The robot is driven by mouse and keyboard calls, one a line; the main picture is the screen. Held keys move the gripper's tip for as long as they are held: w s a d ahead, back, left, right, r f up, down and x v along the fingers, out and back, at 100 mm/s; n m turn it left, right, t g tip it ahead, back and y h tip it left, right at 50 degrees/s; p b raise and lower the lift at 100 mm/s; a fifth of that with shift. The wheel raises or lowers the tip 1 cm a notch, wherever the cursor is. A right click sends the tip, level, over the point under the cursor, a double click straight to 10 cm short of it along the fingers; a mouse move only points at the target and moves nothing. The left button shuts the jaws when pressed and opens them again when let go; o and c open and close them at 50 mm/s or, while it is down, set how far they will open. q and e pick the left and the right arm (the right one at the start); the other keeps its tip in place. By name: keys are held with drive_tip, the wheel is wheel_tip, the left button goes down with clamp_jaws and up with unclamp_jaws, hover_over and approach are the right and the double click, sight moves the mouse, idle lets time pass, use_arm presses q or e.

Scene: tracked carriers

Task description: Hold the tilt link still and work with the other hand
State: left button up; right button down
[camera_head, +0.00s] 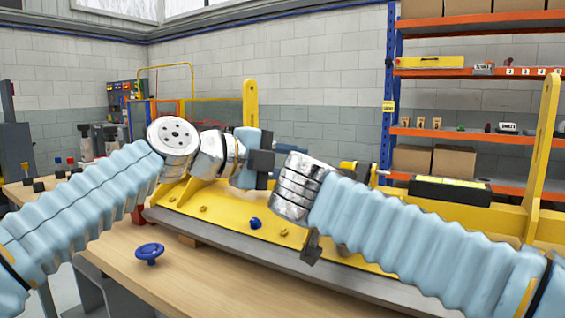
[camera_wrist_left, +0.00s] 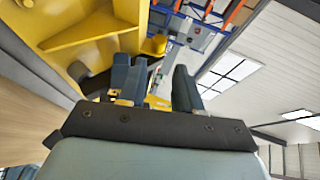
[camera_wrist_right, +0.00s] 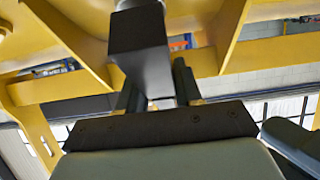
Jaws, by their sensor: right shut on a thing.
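A yellow fixture (camera_head: 215,200) stands on the table, with a tall yellow upright (camera_head: 250,105) at its back. My left gripper (camera_head: 266,160) is in front of that upright. In the left wrist view its fingers (camera_wrist_left: 152,78) stand apart with nothing clearly between them. My right gripper is mostly hidden behind its own wrist in the head view. In the right wrist view, the right gripper (camera_wrist_right: 155,88) is shut on a dark block (camera_wrist_right: 138,45) below a grey round part. I cannot tell whether this block is the tilt link.
A blue handwheel (camera_head: 149,252) lies on the wooden table (camera_head: 215,285) at the front left. A blue knob (camera_head: 255,223) sits on the fixture's sloping face. A black box (camera_head: 450,190) rests on the yellow frame at right. Orange shelves (camera_head: 470,135) stand behind.

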use_arm(q)
drive_tip(key=x, duration=1)
drive_tip(key=shift+w+d, duration=0.15)
drive_tip(key=shift+d, duration=0.1)
clamp_jaws()
